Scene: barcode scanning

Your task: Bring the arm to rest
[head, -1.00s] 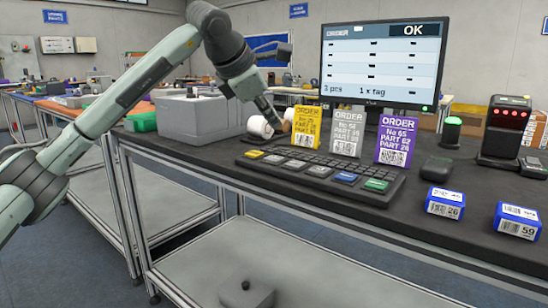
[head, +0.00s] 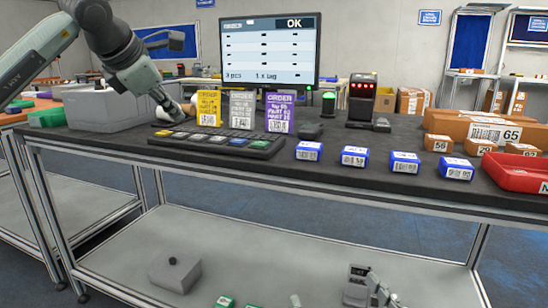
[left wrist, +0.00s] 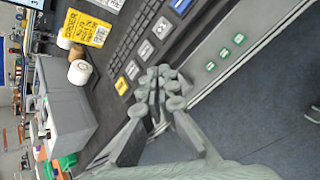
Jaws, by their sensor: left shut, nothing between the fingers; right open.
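My left arm comes in from the left in the head view. Its gripper (head: 182,116) appears near the white rolls, behind the left end of the button panel (head: 215,141), small and partly hard to make out. In the left wrist view its fingers (left wrist: 163,95) are shut and empty, with the panel (left wrist: 140,50) and the bench edge beyond them. My right gripper (head: 378,291) shows at the bottom edge of the head view, low in front of the bench, open and partly cut off. The monitor (head: 268,52) reads OK.
Yellow (head: 207,107), grey (head: 241,108) and purple (head: 279,111) order cards stand behind the panel. Blue boxes (head: 308,151), a scanner stand (head: 361,97), orange boxes (head: 438,143) and a red tray (head: 516,174) lie rightward. A grey case (head: 105,105) stands left.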

